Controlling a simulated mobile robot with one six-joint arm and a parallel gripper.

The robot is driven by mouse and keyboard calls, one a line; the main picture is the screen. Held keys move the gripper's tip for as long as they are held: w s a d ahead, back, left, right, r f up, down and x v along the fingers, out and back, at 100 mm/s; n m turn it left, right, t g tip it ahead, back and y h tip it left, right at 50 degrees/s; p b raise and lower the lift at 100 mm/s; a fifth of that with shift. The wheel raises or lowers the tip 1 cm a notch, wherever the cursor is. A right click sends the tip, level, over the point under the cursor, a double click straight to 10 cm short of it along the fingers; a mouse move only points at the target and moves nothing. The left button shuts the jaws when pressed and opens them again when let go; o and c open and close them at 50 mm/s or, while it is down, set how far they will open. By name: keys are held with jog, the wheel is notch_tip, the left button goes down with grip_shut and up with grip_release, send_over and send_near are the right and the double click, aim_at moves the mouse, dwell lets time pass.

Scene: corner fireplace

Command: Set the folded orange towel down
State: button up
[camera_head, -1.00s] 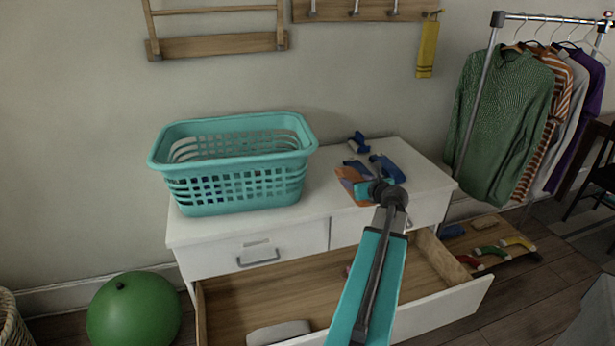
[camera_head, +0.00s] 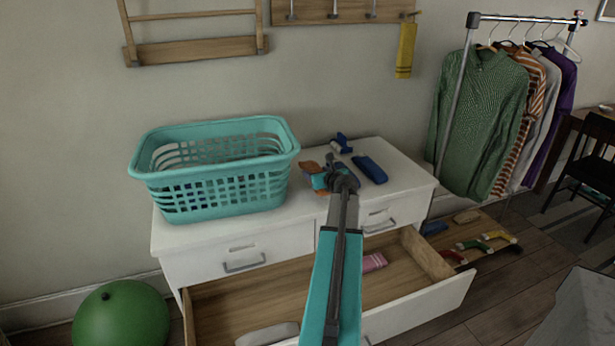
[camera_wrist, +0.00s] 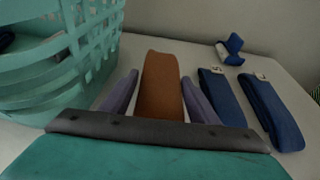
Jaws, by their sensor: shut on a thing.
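The folded orange towel (camera_wrist: 160,85) is between the two purple-grey fingers of my gripper (camera_wrist: 160,77) in the wrist view, and the gripper is shut on it. In the head view the towel (camera_head: 307,167) shows only as a small orange patch beside my gripper (camera_head: 319,177), mostly hidden by my arm. It is over the white dresser top (camera_head: 405,177), to the right of the teal basket. I cannot tell whether its underside touches the top.
The teal laundry basket (camera_head: 215,186) stands close on the left. Blue folded cloths (camera_head: 370,169) (camera_wrist: 270,110) lie to the right, with a blue-and-white item (camera_head: 342,144) behind. Below, an open drawer (camera_head: 240,305) holds a pink striped cloth (camera_head: 373,262) and a grey one (camera_head: 267,334).

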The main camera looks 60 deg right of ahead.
aim_at(308, 169)
jog(key=shift+w+d+f, duration=0.1)
jog(key=shift+w+d, duration=0.1)
jog(key=shift+w, duration=0.55)
jog(key=shift+w+d+f, duration=0.1)
jog(key=shift+w+d, duration=0.05)
jog(key=shift+w, duration=0.6)
jog(key=shift+w+d, duration=0.2)
jog(key=shift+w, duration=0.55)
jog(key=shift+f, duration=0.1)
jog(key=shift+f, duration=1.65)
jog(key=shift+f, duration=0.15)
jog(key=o, duration=1.2)
jog(key=shift+c, duration=0.2)
jog(key=shift+a, duration=0.1)
jog(key=shift+v, duration=6)
